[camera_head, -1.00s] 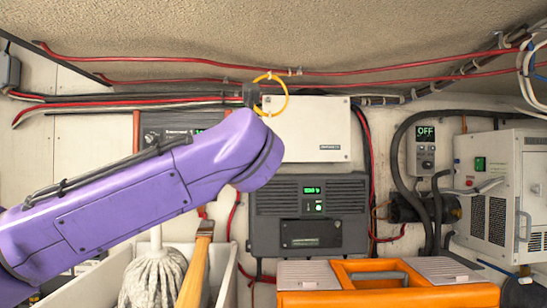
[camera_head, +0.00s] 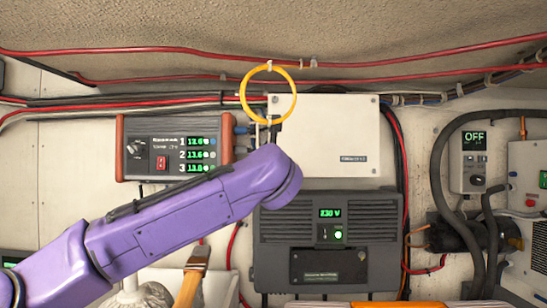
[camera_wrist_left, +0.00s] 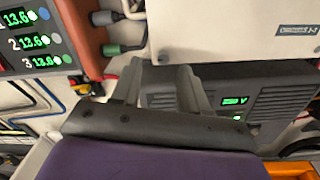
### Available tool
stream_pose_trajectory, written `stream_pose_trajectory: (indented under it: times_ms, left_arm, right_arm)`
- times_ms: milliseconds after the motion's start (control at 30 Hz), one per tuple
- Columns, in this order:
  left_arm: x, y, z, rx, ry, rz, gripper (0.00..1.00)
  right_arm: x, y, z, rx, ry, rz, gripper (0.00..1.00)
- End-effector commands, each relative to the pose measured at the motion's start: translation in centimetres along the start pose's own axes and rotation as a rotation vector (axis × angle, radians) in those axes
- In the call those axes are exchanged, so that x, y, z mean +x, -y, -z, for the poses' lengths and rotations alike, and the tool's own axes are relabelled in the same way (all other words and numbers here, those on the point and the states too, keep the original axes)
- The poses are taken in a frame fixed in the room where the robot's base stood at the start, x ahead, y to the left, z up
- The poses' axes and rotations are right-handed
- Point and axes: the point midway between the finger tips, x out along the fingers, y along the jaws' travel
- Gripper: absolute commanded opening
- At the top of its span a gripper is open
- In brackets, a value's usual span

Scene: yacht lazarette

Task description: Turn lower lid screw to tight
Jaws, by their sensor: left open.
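The white box (camera_head: 330,140) with a flat lid is on the wall right of centre. A lid screw (camera_head: 274,100) shows at its upper left corner. In the left wrist view the lid (camera_wrist_left: 235,30) fills the upper right, and a small lower screw (camera_wrist_left: 163,57) shows near its lower left corner. My left gripper (camera_wrist_left: 160,88) is open and empty, with its fingers below that corner and spread either side of the screw's line. My right gripper is not in view.
A dark grey charger (camera_head: 325,235) sits just below the box. A red-framed display panel (camera_head: 175,148) is on the left. Cable glands (camera_wrist_left: 122,49) stick out beside the box. A yellow cable loop (camera_head: 268,66) hangs at its upper left.

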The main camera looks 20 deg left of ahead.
Motion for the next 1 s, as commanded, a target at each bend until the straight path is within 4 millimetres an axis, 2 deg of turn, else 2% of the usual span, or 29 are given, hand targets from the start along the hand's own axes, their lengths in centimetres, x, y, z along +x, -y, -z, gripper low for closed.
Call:
stream_pose_trajectory:
  times_ms: [33, 200, 467, 500, 633, 1000]
  left_arm:
    - [1.1, 0.0, -0.3, 0.002, -0.007, 0.001, 0.44]
    - [3.0, 0.0, -0.1, 0.001, -0.002, 0.0, 0.44]
    - [3.3, 0.1, 0.2, 0.001, -0.001, 0.0, 0.44]
    - [3.3, 0.1, 0.2, 0.001, -0.001, 0.0, 0.41]
    - [3.3, 0.1, 0.2, 0.001, -0.001, 0.0, 0.0]
    - [3.4, 0.0, 0.2, 0.02, -0.002, -0.002, 0.0]
  right_arm:
    - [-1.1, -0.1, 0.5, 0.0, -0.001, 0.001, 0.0]
    - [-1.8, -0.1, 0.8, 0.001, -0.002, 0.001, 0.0]
    - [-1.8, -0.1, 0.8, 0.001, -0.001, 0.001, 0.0]
    - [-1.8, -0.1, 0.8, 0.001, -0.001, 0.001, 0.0]
    - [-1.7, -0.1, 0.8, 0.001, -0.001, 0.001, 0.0]
    - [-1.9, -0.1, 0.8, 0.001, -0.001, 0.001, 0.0]
